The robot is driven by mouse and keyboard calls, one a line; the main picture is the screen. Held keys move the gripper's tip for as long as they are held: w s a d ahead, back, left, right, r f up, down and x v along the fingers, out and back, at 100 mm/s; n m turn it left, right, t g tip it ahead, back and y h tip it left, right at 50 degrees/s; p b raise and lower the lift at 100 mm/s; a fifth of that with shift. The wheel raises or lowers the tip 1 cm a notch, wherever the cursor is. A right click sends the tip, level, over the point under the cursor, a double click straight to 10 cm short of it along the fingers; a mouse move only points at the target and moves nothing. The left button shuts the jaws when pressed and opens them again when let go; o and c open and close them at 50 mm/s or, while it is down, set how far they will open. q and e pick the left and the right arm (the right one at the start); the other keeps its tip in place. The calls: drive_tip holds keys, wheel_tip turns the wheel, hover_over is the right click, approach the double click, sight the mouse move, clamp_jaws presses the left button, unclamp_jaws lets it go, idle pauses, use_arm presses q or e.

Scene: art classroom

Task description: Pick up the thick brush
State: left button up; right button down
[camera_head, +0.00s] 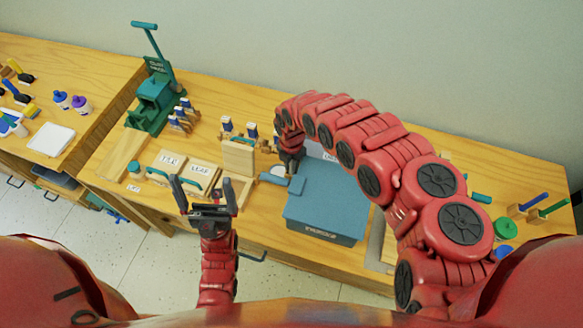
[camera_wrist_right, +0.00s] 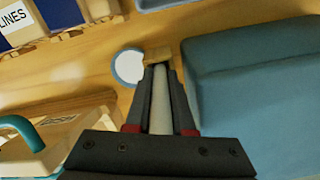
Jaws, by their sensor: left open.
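I cannot tell for sure which thing is the thick brush. In the right wrist view, a pale grey bar (camera_wrist_right: 160,105) lies between the fingers of my right gripper (camera_wrist_right: 159,72), with a small wooden piece (camera_wrist_right: 156,54) at their tips. The fingers are close together, but whether they grip the bar is unclear. In the head view the right arm bends down left of the blue-grey box (camera_head: 327,197), and its fingertips are hard to make out. My left gripper (camera_head: 203,188) is open and empty above the bench's front edge.
A green press (camera_head: 153,100) stands at the back left. A white disc (camera_wrist_right: 128,67) lies near the right fingertips. Labelled blocks (camera_head: 166,163) lie mid-bench. Blue-handled (camera_head: 533,202) and green-handled (camera_head: 553,208) tools stand at the far right. Bare wood (camera_head: 262,222) shows at the front.

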drive_tip(key=shift+r, duration=0.1)
idle(0.4)
drive_tip(key=shift+w+r, duration=0.1)
drive_tip(key=shift+r, duration=0.3)
wheel_tip(320, 180, up, 8)
drive_tip(key=shift+f+b, duration=0.1)
drive_tip(key=shift+b, duration=0.55)
drive_tip(key=shift+r, duration=0.6)
idle(0.7)
